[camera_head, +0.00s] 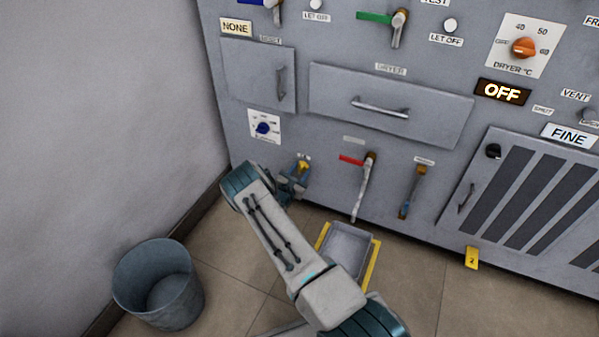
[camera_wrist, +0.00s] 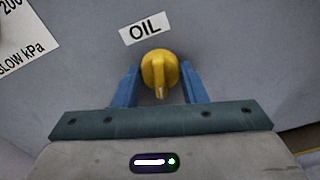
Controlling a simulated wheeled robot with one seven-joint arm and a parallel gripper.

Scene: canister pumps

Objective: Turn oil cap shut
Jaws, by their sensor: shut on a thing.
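The yellow oil cap (camera_wrist: 158,72) sits on the grey panel (camera_wrist: 90,60) under the "OIL" label (camera_wrist: 146,28) in the wrist view. Its raised grip bar points down, close to upright in the picture. My gripper (camera_wrist: 160,88) has its two blue fingers on either side of the cap, shut on it. The cap also shows in the head view as a small yellow spot (camera_head: 303,166), low on the panel. There my gripper (camera_head: 297,180) reaches it from below, and my arm covers part of the area.
A red-handled valve with a pipe (camera_head: 362,185) stands right of the cap, above a grey tray (camera_head: 347,243) on the floor. A grey bin (camera_head: 158,284) stands at lower left by the wall. A blue-knobbed dial (camera_head: 263,128) is above left of the cap.

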